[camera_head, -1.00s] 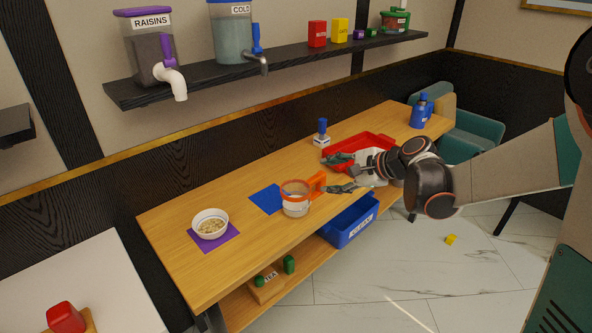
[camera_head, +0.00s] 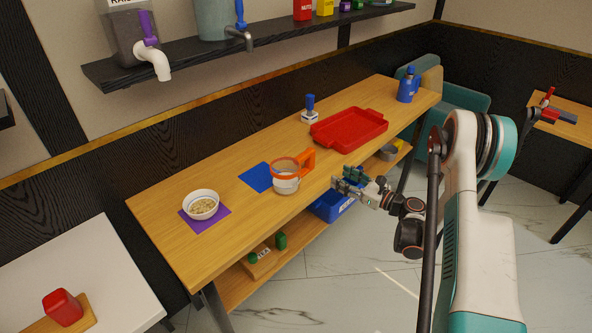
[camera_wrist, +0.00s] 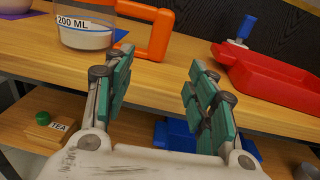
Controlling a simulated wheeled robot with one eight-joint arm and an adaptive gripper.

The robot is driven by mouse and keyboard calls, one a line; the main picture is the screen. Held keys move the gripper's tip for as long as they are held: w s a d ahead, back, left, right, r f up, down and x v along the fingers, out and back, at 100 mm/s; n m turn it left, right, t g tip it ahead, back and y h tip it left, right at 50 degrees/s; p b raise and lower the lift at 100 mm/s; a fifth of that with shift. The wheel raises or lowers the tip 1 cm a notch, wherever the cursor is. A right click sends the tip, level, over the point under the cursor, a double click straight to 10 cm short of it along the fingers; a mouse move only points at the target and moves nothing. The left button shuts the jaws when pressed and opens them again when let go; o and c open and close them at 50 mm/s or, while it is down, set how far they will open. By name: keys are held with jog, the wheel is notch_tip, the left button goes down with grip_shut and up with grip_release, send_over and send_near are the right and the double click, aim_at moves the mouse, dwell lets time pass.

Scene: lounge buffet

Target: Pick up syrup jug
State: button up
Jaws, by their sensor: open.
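A clear jug with an orange rim and orange handle (camera_head: 287,181) stands upright on the wooden table, beside the blue mat (camera_head: 257,177). In the wrist view the jug (camera_wrist: 85,32) is at the upper left, marked 200 ML, with pale contents; its handle points right. My gripper (camera_head: 346,180) is open and empty at the table's front edge, right of the jug and apart from it. Its two green-padded fingers also show in the wrist view (camera_wrist: 162,88). A blue bottle-like container (camera_head: 408,87) stands at the table's far right end. I read no syrup label on either.
A red tray (camera_head: 349,130) and a blue-topped dispenser (camera_head: 309,112) are behind my gripper. A bowl of flakes (camera_head: 201,204) sits on a purple mat (camera_head: 222,218) at left. A blue bin (camera_head: 330,208) and a TEA box (camera_head: 258,264) are on the lower shelf. Table front is clear.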

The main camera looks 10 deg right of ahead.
aim_at(314, 162)
jog(key=x, duration=0.3)
jog(key=b+x, duration=0.1)
jog(key=x, duration=0.3)
jog(key=shift+w+a+f, duration=0.15)
jog(key=shift+a+f, duration=0.05)
jog(key=b+x, duration=0.2)
jog(key=x, duration=0.1)
jog(key=b+x, duration=0.1)
jog(key=x, duration=0.1)
jog(key=shift+w+a+r, duration=0.1)
jog(key=shift+a+r, duration=0.15)
jog(key=shift+a, duration=0.05)
jog(key=shift+w+a+r, duration=0.1)
jog(key=shift+w+a, duration=0.05)
jog(key=shift+w, duration=0.2)
grip_shut()
